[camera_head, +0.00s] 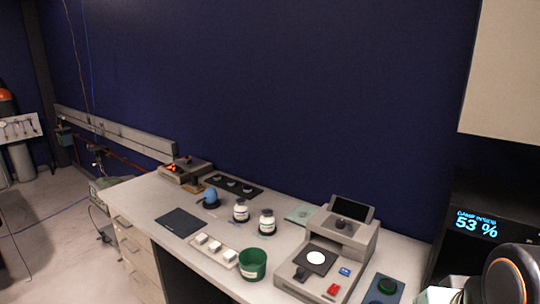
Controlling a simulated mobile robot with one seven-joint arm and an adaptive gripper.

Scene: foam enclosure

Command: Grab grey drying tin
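I cannot pick out the grey drying tin for certain. A dark tray (252,193) at the back of the bench bears a few small pale round pieces (231,183), too small to identify. A pale tray (232,263) near the front edge holds several white blocks (215,246). A dark green round container (252,264) stands right of it. My gripper is not in view; only a rounded dark part of my arm shows at the lower right.
Two labelled jars (241,211), a blue rounded object (211,197) and a dark mat (181,222) occupy the bench (148,200). A grey instrument with a screen (351,209) stands to the right. A black unit (480,223) reads 53 %. Floor is open at left.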

